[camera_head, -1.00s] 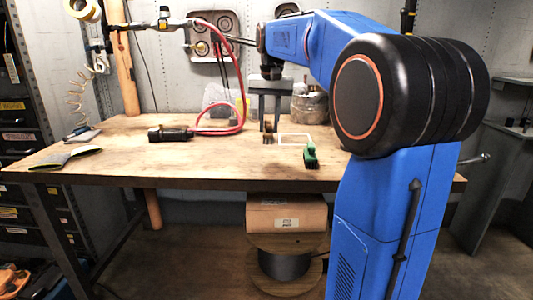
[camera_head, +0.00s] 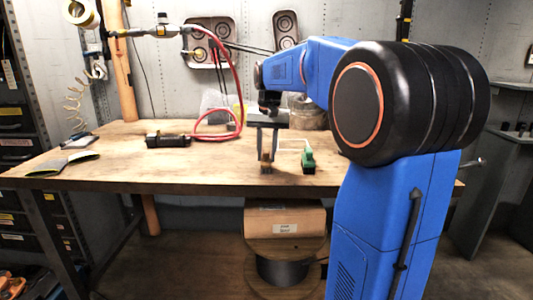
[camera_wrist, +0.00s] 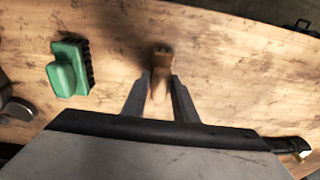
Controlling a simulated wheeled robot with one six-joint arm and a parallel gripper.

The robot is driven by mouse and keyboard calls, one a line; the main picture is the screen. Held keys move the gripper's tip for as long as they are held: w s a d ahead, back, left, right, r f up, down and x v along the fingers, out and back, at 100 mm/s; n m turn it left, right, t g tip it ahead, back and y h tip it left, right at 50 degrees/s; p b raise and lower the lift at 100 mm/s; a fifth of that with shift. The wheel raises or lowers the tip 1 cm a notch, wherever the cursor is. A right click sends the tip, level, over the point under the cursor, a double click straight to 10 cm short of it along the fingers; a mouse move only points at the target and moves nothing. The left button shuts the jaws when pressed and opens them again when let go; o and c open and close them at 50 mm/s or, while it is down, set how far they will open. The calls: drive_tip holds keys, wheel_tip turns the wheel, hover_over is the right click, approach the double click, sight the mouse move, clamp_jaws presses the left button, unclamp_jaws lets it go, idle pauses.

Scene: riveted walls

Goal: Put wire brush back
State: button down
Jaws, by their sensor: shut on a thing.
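The wire brush, which I take to be the brown wooden-handled piece (camera_head: 266,166), is between the fingers of my gripper (camera_head: 267,150), low over the table's front part. In the wrist view the brush (camera_wrist: 161,62) sticks out past the fingertips of my gripper (camera_wrist: 161,82), which are shut on it. I cannot tell whether it touches the tabletop. A white outline (camera_head: 293,138) is marked on the table just right of my gripper, partly hidden by it. A green brush (camera_head: 308,160) stands at the outline's right side; it also shows in the wrist view (camera_wrist: 66,72), bristles facing right.
The wooden table (camera_head: 200,170) has free room in its left middle.

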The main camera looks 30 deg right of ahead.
sight(268, 152)
drive_tip(key=shift+f, duration=0.1)
drive_tip(key=c, duration=1.4)
unclamp_jaws()
wheel_tip(268, 152, up, 12)
drive_tip(key=s, duration=0.2)
drive_tip(key=s+a+f+n+t, duration=0.1)
drive_tip(key=s+a+f+n, duration=0.1)
drive_tip(key=s+a+f, duration=0.3)
drive_tip(key=s+a+f+n+t, duration=0.1)
drive_tip(key=s+a+f, duration=0.4)
drive_tip(key=s+f, duration=0.8)
drive_tip(key=s+a+f+n+t, duration=0.1)
drive_tip(key=s+a+f+n, duration=0.2)
drive_tip(key=s+a+f, duration=0.3)
drive_tip(key=s+f, duration=0.3)
drive_tip(key=s, duration=0.1)
drive_tip(key=shift+n, duration=0.4)
drive_tip(key=shift+s, duration=0.1)
